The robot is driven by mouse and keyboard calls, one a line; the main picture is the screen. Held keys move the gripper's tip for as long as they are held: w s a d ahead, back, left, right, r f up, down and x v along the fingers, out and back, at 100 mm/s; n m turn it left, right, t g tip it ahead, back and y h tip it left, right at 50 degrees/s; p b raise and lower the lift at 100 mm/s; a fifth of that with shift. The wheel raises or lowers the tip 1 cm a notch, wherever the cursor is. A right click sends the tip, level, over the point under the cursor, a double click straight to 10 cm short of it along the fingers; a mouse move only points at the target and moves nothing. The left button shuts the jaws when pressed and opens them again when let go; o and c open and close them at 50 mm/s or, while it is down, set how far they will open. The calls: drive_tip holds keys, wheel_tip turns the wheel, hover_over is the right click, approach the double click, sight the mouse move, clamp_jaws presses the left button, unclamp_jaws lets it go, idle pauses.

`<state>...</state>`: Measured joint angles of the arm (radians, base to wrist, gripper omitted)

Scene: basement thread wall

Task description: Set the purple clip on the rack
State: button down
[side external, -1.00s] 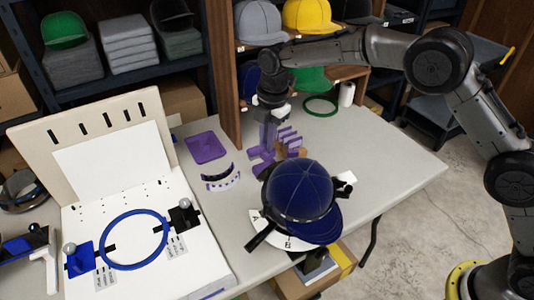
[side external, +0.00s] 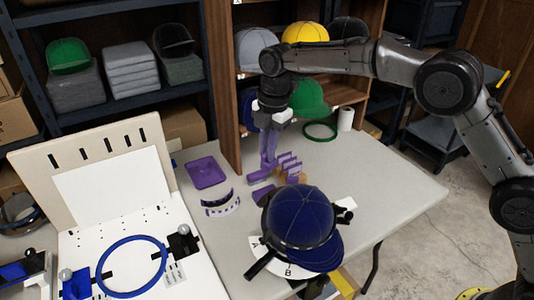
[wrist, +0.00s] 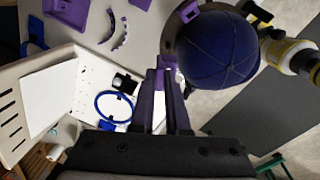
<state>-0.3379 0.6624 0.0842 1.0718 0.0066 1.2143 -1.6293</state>
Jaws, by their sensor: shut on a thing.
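My gripper (side external: 268,160) points down over the table, just left of the purple rack. In the wrist view its two purple fingers (wrist: 167,78) are closed together on a small light-purple clip (wrist: 166,62) at their tips. The fingers hide much of the clip. The purple rack (side external: 290,164), with several upright slats, stands just behind the navy cap. Part of a purple piece, perhaps the rack, also shows at the top of the wrist view (wrist: 188,11). In the side view I cannot clearly separate the clip from nearby purple parts.
A navy cap (side external: 298,214) sits on a stand close in front of the rack. Left of the gripper lie a purple tray (side external: 206,172) and a curved purple-and-white strip (side external: 221,203). A white board with a blue hoop (side external: 132,266) stands further left. Shelves with caps rise behind.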

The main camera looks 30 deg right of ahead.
drive_tip(key=shift+s+r, duration=0.15)
drive_tip(key=shift+r, duration=0.75)
